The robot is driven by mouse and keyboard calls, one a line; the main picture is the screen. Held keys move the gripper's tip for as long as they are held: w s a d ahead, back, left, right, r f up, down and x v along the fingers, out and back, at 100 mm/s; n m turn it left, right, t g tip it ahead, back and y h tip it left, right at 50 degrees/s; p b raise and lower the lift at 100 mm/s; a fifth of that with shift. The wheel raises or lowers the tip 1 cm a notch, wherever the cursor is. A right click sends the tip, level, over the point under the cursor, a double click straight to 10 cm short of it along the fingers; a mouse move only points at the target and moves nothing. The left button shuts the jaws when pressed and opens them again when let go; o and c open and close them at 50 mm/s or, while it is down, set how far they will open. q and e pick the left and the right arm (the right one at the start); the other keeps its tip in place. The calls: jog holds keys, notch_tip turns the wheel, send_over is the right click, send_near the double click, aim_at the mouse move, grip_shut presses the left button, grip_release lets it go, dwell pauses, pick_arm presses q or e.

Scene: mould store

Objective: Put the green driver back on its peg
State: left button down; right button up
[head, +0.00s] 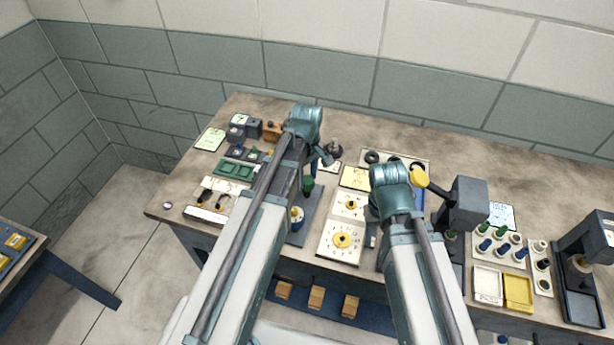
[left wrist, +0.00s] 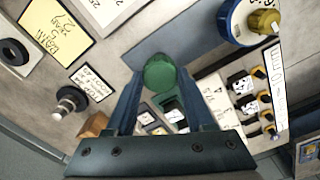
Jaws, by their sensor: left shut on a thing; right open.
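My left gripper (left wrist: 160,85) is shut on the green driver (left wrist: 160,72); its rounded green end shows between the fingertips in the left wrist view. In the head view the green driver (head: 309,184) shows beside my left arm, above a blue-grey board (head: 310,222). The driver's shaft is hidden. I cannot pick out its peg for certain. My right gripper (head: 373,214) is open over the middle of the bench, its fingers mostly hidden by my wrist.
A blue, white and yellow round thing (left wrist: 250,20) stands near the board. White dial cards (head: 342,240) lie right of it. A dark-knobbed part (left wrist: 70,100) stands left in the wrist view. A grey machine (head: 466,203) stands right of my right arm.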

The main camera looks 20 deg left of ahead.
pick_arm(q)
jog(key=shift+f+b, duration=0.5)
jog(key=shift+f, duration=0.05)
jog(key=shift+c, duration=1)
grip_release()
jog(key=shift+o, duration=0.2)
jog(key=shift+o, duration=0.8)
jog(key=shift+r, duration=0.2)
jog(key=shift+r+p, duration=3.65)
jog(key=shift+p, duration=0.2)
